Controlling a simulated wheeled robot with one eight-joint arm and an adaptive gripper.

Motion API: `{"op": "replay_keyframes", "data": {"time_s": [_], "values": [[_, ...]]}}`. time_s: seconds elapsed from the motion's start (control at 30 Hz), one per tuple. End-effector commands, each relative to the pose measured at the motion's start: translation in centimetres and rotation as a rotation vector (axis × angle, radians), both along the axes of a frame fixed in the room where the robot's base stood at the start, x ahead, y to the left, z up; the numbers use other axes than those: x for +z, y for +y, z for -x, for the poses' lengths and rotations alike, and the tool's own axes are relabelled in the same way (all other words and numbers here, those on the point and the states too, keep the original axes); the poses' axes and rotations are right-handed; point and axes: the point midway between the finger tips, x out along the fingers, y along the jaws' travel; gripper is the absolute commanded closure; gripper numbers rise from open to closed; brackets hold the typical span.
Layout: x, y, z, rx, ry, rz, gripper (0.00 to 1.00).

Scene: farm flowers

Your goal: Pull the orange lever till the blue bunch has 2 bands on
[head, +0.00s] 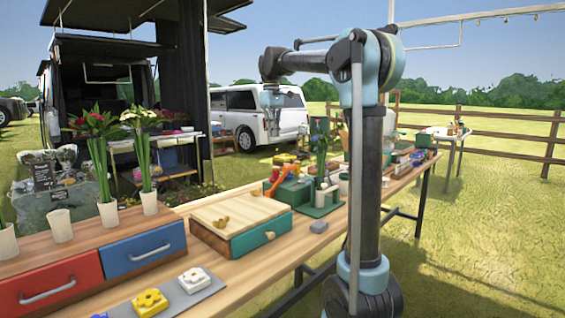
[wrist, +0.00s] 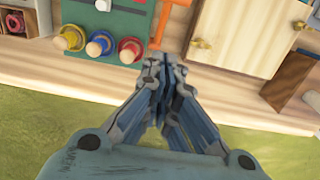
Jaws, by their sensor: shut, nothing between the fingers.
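The orange lever (head: 272,178) sticks up at the left side of a green box (head: 291,191) on the long table. Part of an orange bar, likely the lever, shows at the top of the wrist view (wrist: 160,22). The blue bunch (head: 321,138) stands upright, green stems down, on a green stand just right of the box. Any bands on its stems are too small to make out. My gripper (wrist: 160,66) is shut and empty, apart from the lever; in the head view it hangs (head: 271,112) above and behind the table.
Yellow, blue and red round knobs (wrist: 98,45) line a green panel in the wrist view. A wooden box with a teal drawer (head: 250,238) and red and blue drawers (head: 142,249) stand nearer on the table. Air around my gripper looks free.

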Motion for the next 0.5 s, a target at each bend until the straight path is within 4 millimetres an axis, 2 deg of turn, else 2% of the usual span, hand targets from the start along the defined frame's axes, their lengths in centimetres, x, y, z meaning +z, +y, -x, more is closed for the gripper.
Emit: {"op": "replay_keyframes", "data": {"time_s": [0.37, 0.5], "values": [[-0.1, 0.0, -0.1, 0.0, 0.0, 0.0, 1.0], [-1.0, -0.1, 0.0, -0.001, 0.0, 0.0, 1.0]]}}
